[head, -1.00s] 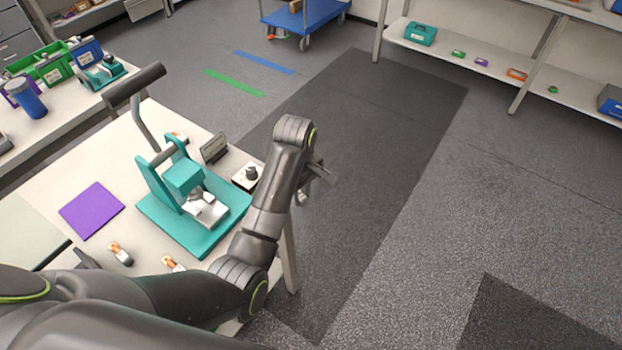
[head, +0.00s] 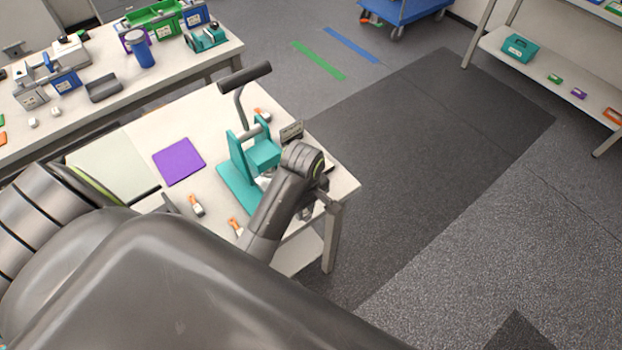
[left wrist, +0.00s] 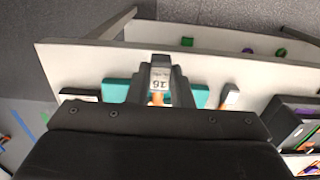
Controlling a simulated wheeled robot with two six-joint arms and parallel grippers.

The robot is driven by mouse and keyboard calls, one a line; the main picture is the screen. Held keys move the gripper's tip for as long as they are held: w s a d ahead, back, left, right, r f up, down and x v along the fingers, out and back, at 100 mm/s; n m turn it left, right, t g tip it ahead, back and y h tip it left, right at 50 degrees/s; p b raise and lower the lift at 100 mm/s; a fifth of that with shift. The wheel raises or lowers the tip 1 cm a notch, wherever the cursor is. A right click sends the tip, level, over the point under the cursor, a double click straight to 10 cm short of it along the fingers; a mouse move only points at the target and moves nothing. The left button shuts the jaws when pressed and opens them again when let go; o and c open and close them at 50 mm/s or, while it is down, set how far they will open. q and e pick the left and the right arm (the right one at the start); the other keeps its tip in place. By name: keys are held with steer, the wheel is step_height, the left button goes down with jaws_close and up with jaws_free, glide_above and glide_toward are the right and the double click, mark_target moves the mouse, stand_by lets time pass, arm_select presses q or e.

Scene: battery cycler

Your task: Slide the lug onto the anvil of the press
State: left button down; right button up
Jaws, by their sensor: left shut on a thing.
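The teal press (head: 239,177) with its long dark lever handle (head: 244,78) stands on the white table. My left arm covers its front, so the anvil is hidden in the head view. My left gripper (head: 324,198) is at the table's right edge, beside the press. In the left wrist view, my left gripper (left wrist: 160,88) is shut on a lug (left wrist: 160,74) with a white printed label and a copper-coloured end. The teal base (left wrist: 117,90) shows behind the fingers there. I cannot tell whether the lug touches the press. My right gripper is not in view.
Loose lugs (head: 195,205) and (head: 236,227) lie on the table in front of the press, another (head: 262,113) behind it. A purple mat (head: 180,160) lies to the left. A small dark sign (head: 291,131) stands behind the press. Floor is open to the right.

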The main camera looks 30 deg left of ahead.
arm_select(q)
steer(key=a+f, duration=0.1)
steer(key=w+a, duration=0.1)
steer(key=a+f, duration=0.1)
steer(key=a, duration=0.1)
steer(key=shift+w+f, duration=0.3)
steer(key=shift+f, duration=0.05)
steer(key=shift+w+a, duration=0.3)
steer(key=shift+a, duration=0.25)
steer(key=shift+f, duration=0.25)
steer(key=shift+w+a+f, duration=0.1)
steer(key=shift+w+a, duration=0.15)
steer(key=shift+a, duration=0.35)
steer(key=shift+w+a, duration=0.25)
steer(key=shift+a, duration=0.4)
steer(key=shift+w+a+f, duration=0.1)
steer(key=shift+w+a, duration=0.15)
steer(key=shift+a, duration=0.35)
stand_by(0.6)
steer(key=shift+f, duration=0.15)
stand_by(0.8)
steer(key=c, duration=0.7)
jaws_free()
steer(key=shift+c, duration=0.2)
